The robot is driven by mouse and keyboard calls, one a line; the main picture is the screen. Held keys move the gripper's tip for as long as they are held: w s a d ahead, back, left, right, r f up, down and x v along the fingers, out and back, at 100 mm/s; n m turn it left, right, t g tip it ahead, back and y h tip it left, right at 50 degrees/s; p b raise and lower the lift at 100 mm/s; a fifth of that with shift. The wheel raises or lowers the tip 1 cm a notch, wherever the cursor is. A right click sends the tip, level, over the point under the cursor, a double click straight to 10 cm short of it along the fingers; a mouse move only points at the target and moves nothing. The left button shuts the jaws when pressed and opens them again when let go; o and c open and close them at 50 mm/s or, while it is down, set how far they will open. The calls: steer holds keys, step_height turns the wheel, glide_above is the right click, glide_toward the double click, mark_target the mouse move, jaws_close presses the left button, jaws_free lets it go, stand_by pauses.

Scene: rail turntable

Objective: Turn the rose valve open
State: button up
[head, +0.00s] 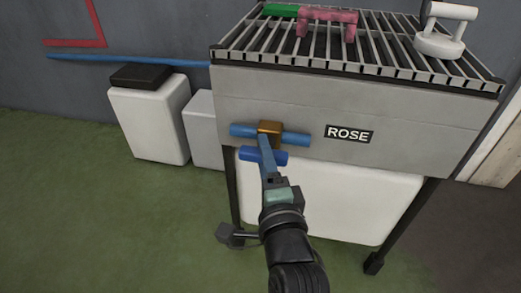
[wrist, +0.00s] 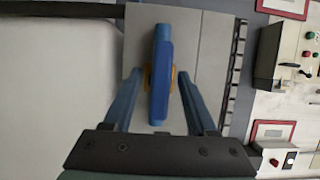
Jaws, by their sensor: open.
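The rose valve shows in the head view as a brass hub (head: 270,127) on the grey panel, left of its ROSE label (head: 348,134). A blue handle bar (head: 242,131) runs level through the hub, and a shorter blue bar (head: 278,158) shows just below and in front. My gripper (head: 265,146) reaches up to the valve from below. In the wrist view, my gripper (wrist: 157,72) is open, one finger on each side of the blue bar (wrist: 159,90), with gaps visible. The brass hub (wrist: 174,77) is partly hidden behind the bar.
A slatted rack (head: 310,45) tops the panel, carrying a pink part (head: 328,16), a green block (head: 280,9) and a white piece (head: 440,43). White boxes (head: 150,122) stand at left. Panel legs (head: 405,222) rise from the green floor, which is clear at lower left.

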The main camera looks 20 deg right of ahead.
steer(key=shift+b+x, duration=0.65)
steer(key=shift+x, duration=1.2)
jaws_close()
